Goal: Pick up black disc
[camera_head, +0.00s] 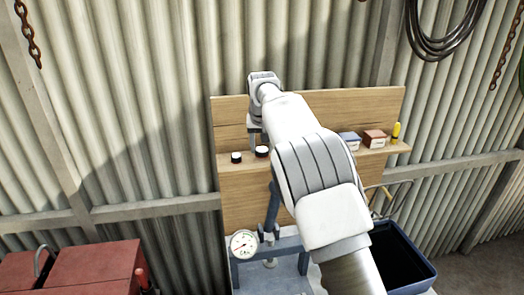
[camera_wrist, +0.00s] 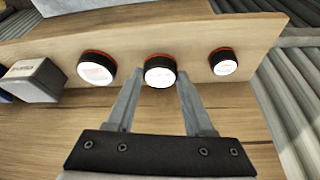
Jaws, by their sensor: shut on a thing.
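Three black discs with white faces and orange-red rims show in a row in the wrist view: a left disc (camera_wrist: 97,67), a middle disc (camera_wrist: 160,70) and a smaller-looking right disc (camera_wrist: 223,61). My gripper (camera_wrist: 161,78) is shut on the middle disc, one finger on each side of it. Whether that disc is clear of the shelf, I cannot tell. In the head view my gripper (camera_head: 256,138) is at the shelf's left part, partly hidden by my arm. Two discs show there, one at the left end (camera_head: 236,157) and one beside it (camera_head: 262,151); the third is hidden.
The wooden shelf (camera_head: 385,152) also bears a grey-blue box (camera_head: 350,141), a red box (camera_head: 374,139) and a yellow item (camera_head: 396,133). A box (camera_wrist: 36,80) shows left in the wrist view. Below are a gauge (camera_head: 244,244), a dark bin (camera_head: 405,265) and a red toolbox (camera_head: 95,270).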

